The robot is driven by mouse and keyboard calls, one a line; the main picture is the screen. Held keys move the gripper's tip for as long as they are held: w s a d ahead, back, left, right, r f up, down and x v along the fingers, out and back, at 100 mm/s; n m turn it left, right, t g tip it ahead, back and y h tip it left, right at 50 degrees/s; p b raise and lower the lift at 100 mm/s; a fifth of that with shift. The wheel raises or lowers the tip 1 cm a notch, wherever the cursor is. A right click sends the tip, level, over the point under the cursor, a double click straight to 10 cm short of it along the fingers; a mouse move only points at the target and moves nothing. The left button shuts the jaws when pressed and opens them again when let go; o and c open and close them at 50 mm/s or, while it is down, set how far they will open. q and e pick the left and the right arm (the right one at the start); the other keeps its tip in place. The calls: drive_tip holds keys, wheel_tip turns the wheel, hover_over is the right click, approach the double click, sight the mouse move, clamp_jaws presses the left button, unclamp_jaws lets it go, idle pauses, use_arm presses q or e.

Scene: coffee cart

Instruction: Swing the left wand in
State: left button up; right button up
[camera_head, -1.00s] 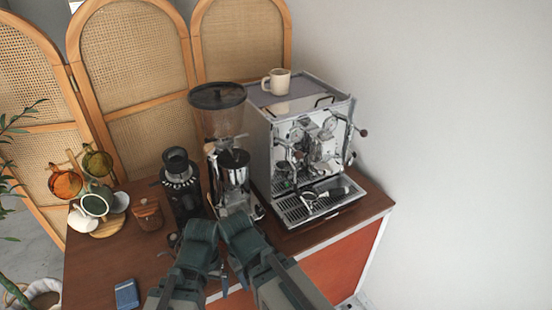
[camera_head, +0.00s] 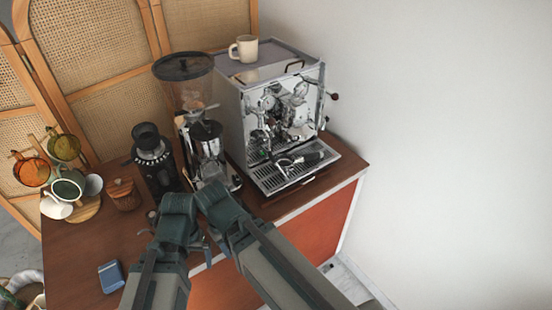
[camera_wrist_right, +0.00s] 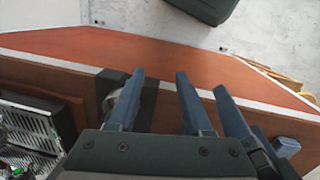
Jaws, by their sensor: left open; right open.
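The espresso machine (camera_head: 228,125) stands at the right end of the wooden counter in the head view. Its left wand (camera_head: 262,146) appears as a thin metal tube at the left of the front face, small and hard to make out against the machine. My left gripper (camera_head: 179,203) and right gripper (camera_head: 217,200) are side by side over the counter's front edge, left of and nearer than the machine. Both are empty and apart from the wand. In the right wrist view my right gripper (camera_wrist_right: 160,84) has its fingers spread; the wand does not show clearly there.
A grinder (camera_head: 205,150) stands left of the machine, with a smaller black grinder (camera_head: 152,160) beside it. Cups (camera_head: 68,185), a wooden canister (camera_head: 123,194) and a blue box (camera_head: 111,277) are farther left. A portafilter (camera_head: 308,157) lies on the drip tray.

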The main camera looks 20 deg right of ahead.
drive_tip(key=shift+c, duration=0.2)
drive_tip(key=n+t+y+p, duration=0.2)
drive_tip(key=n+y+p, duration=0.5)
drive_tip(key=p, duration=1.5)
approach(274, 163)
drive_tip(key=w+a+f+b, duration=0.1)
drive_tip(key=a+f+b, duration=0.1)
drive_tip(key=f+b, duration=0.3)
drive_tip(key=w+a+f+n+h+b, duration=0.1)
drive_tip(key=a+f+b, duration=0.2)
drive_tip(key=f+b, duration=0.3)
drive_tip(key=shift+w+a+f+b, duration=0.3)
drive_tip(key=shift+b, duration=0.7)
clamp_jaws()
